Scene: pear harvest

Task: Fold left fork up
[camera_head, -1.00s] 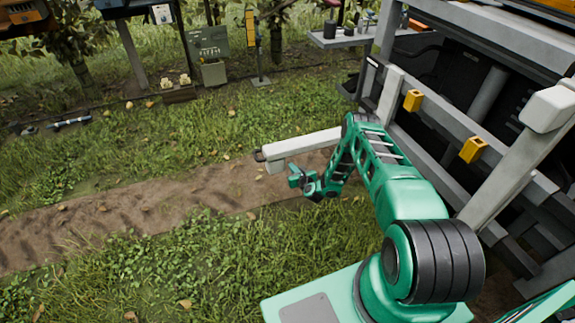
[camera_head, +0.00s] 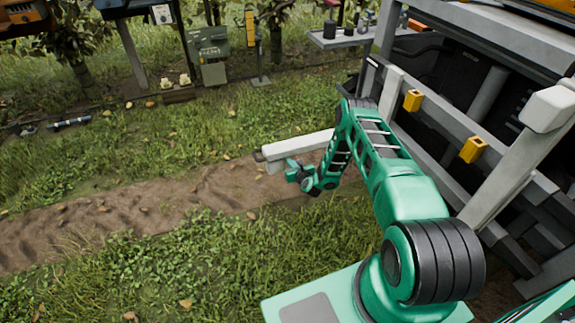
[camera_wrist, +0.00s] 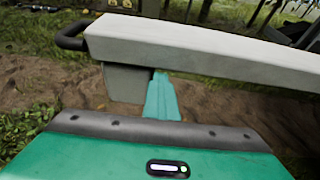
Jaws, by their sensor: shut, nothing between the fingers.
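The left fork (camera_head: 295,147) is a pale grey beam lying about level, sticking out leftward from the machine over the dirt track. Its outer end has a dark loop handle, clear in the wrist view (camera_wrist: 72,36), and a grey block (camera_wrist: 125,82) under it. In the wrist view the fork beam (camera_wrist: 200,45) crosses the upper picture. My gripper (camera_head: 294,171) is at the near side of the fork, close to its outer end. Its shut teal fingers (camera_wrist: 162,97) reach up to the beam's lower edge beside the block; whether they touch cannot be told.
The machine's frame (camera_head: 450,135) with two yellow blocks (camera_head: 413,100) fills the right. A second pale beam (camera_head: 505,170) slants upward there. A grey side table (camera_head: 345,40) stands behind. Grass and the dirt track (camera_head: 130,215) at left are open.

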